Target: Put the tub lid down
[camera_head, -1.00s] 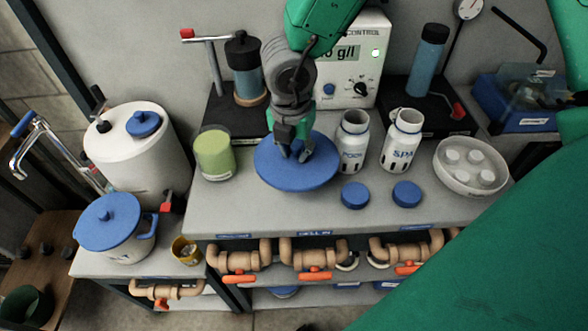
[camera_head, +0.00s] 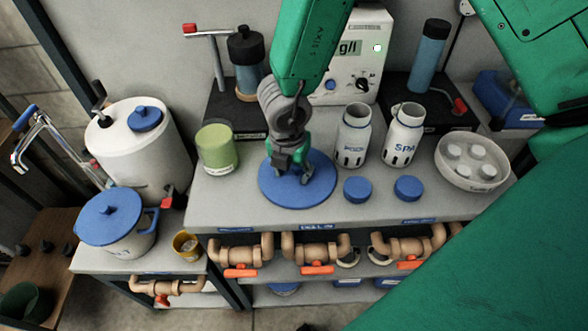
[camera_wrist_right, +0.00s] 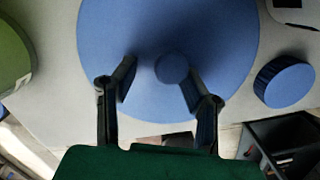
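A large round blue lid (camera_head: 318,188) lies flat on the grey bench top in the head view, near the front edge. Its centre knob (camera_wrist_right: 171,67) shows in the wrist view. My right gripper (camera_head: 292,178) is low over the lid's middle. Its fingers (camera_wrist_right: 158,88) are spread on both sides of the knob; a gap shows at the left finger, and the right one is close to the knob or touching it. A white tub (camera_head: 137,240) at lower left has another blue lid (camera_head: 110,217) on it. My left gripper is out of view.
A green jar (camera_head: 217,149) stands left of the lid. Two open white bottles (camera_head: 352,136) (camera_head: 403,136) and two blue caps (camera_head: 357,189) (camera_head: 408,188) are to its right, then a white bowl (camera_head: 470,182). Pipes with orange handles (camera_head: 317,269) run below the bench edge.

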